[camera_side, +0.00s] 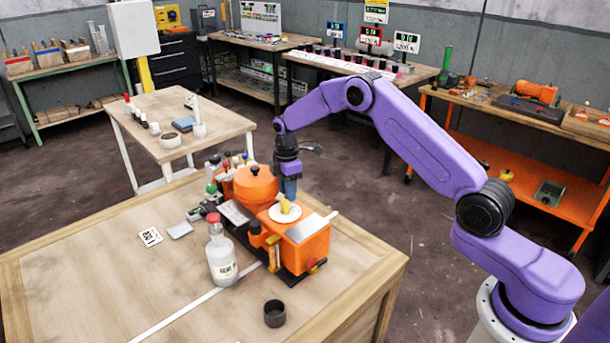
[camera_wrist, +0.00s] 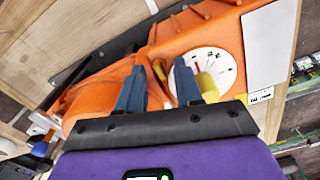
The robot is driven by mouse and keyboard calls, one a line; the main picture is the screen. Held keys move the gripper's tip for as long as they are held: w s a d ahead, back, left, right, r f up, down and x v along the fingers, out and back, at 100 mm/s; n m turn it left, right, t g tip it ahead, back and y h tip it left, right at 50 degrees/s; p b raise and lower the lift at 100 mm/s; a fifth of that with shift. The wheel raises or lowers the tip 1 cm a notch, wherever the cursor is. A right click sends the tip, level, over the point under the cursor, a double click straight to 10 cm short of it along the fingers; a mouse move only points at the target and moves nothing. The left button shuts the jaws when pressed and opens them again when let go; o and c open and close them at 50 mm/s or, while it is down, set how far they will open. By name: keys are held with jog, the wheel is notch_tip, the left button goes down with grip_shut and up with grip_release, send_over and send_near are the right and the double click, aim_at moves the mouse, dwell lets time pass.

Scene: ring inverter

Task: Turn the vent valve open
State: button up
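An orange machine (camera_side: 305,247) stands on the near wooden table. On its top is a white round dial (camera_side: 290,217) with a yellow knob (camera_side: 285,206). The dial (camera_wrist: 222,62) and yellow knob (camera_wrist: 207,86) also show in the wrist view, just right of my right finger. No part is clearly marked as the vent valve, so I cannot tell which it is. My gripper (camera_side: 289,194) points down over the machine, close to the dial and the orange round housing (camera_side: 256,186). In the wrist view my gripper (camera_wrist: 160,57) has its blue fingers apart, with no object clearly held between them.
A white bottle with a red cap (camera_side: 221,258) stands left of the machine. A dark cup (camera_side: 275,313) stands near the front edge. Small bottles and parts crowd behind the housing. The left part of the table (camera_side: 80,275) is mostly clear.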

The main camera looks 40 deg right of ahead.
jog(key=m, duration=0.7)
jog(key=shift+m, duration=0.3)
jog(key=m, duration=0.6)
jog(key=shift+m, duration=0.3)
jog(key=shift+r+m, duration=0.3)
notch_tip(320, 180, up, 17)
jog(key=s+a+r+n, duration=0.1)
jog(key=s+a+n, duration=0.2)
jog(key=s+a, duration=0.3)
jog(key=s+a+r+n, duration=0.2)
jog(key=s+a, duration=0.4)
jog(key=s, duration=0.9)
jog(key=shift+s+a+n, duration=0.15)
jog(key=shift+a+n, duration=0.25)
jog(key=shift+n, duration=0.3)
